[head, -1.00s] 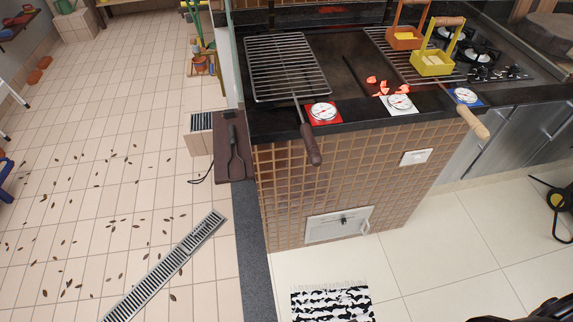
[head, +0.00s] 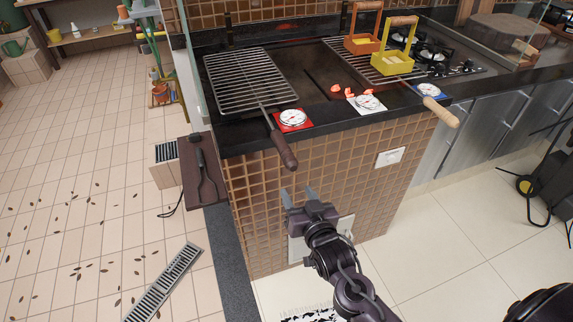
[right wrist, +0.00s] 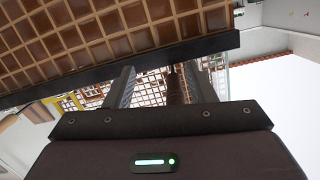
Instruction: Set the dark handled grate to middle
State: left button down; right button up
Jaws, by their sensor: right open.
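The dark-handled grate (head: 250,82) is a wire rack lying over the left part of the black counter. Its dark brown handle (head: 284,150) sticks out past the front edge and slopes down. My right gripper (head: 298,195) is open, below the handle's end and in front of the tiled wall, apart from the handle. In the right wrist view, the open right gripper (right wrist: 158,85) has a dark brown piece, apparently the handle (right wrist: 176,88), showing beyond and between its fingers, nearer the right one. My left gripper is out of view.
Red (head: 293,118), white (head: 367,102) and blue (head: 431,90) dials line the front edge. A second grate with a light wooden handle (head: 445,113) holds orange (head: 363,43) and yellow (head: 392,64) baskets. Glowing coals (head: 352,91) lie between. A side shelf (head: 190,172) holds a dark utensil.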

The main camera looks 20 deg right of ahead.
aim_at(287, 157)
jog(key=shift+m+t, duration=0.4)
jog(key=shift+t, duration=0.4)
jog(key=r, duration=0.7)
jog(key=shift+a, duration=0.25)
jog(key=w+p, duration=0.1)
jog(key=w, duration=0.6)
jog(key=shift+w+a+f, duration=0.1)
jog(key=shift+w, duration=0.15)
jog(key=shift+c, duration=0.4)
grip_shut()
